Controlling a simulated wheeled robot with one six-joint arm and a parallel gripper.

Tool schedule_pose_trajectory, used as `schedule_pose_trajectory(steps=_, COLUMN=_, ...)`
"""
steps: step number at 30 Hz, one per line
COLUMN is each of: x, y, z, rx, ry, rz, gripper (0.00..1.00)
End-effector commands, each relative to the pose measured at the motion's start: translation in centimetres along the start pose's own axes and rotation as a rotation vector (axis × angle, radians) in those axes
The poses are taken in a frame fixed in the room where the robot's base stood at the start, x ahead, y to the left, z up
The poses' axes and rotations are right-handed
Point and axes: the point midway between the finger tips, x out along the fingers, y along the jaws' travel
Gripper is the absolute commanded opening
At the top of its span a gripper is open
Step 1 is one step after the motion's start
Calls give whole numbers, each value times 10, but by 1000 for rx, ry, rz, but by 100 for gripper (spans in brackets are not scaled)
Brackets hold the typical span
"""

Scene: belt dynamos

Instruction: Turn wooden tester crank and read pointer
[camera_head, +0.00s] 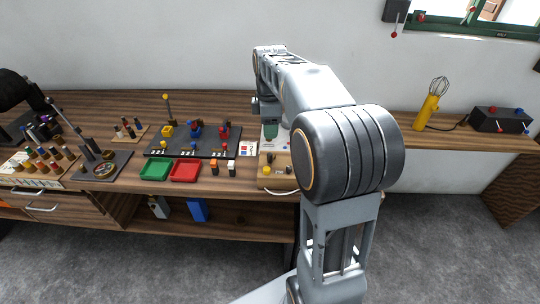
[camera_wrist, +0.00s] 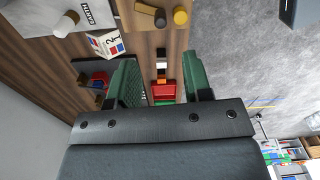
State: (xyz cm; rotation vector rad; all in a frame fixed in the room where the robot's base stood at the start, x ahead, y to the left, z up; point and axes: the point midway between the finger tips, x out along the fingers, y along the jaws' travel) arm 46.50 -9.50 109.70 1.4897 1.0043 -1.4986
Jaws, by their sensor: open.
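A wooden tester base (camera_head: 274,181) with small yellow knobs sits at the right end of the workbench, partly hidden behind my arm in the head view. In the wrist view a wooden block (camera_wrist: 138,17) with a dark knob (camera_wrist: 160,18) and a yellow knob (camera_wrist: 180,16) shows at the top edge; it looks like the same base. I cannot make out the crank or the pointer. My gripper (camera_wrist: 164,80) is open and empty, its green fingers spread above the bench, apart from the wooden block.
A red tray (camera_head: 185,170) and a green tray (camera_head: 155,169) lie left of the tester. A dark board (camera_head: 222,151) with coloured parts stands behind them. A card (camera_head: 248,149) is beside the board. A yellow whisk tool (camera_head: 431,105) stands on the right shelf.

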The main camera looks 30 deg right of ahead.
Motion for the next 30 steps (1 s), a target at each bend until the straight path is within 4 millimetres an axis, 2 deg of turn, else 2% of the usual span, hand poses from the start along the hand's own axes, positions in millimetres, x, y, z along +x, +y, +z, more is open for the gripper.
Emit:
schedule_pose_trajectory(steps=6, x=45, y=-1, z=-1, rx=0, ry=-1, rz=-4, gripper=45)
schedule_pose_trajectory(steps=15, x=92, y=-1, z=-1, rx=1, ry=0, rz=-2, gripper=45)
schedule_pose_trajectory(steps=21, x=107, y=-1, z=-1, rx=1, ry=0, rz=0, gripper=45)
schedule_pose_trajectory(steps=30, x=111, y=0, z=-1, rx=1, ry=0, rz=1, gripper=45)
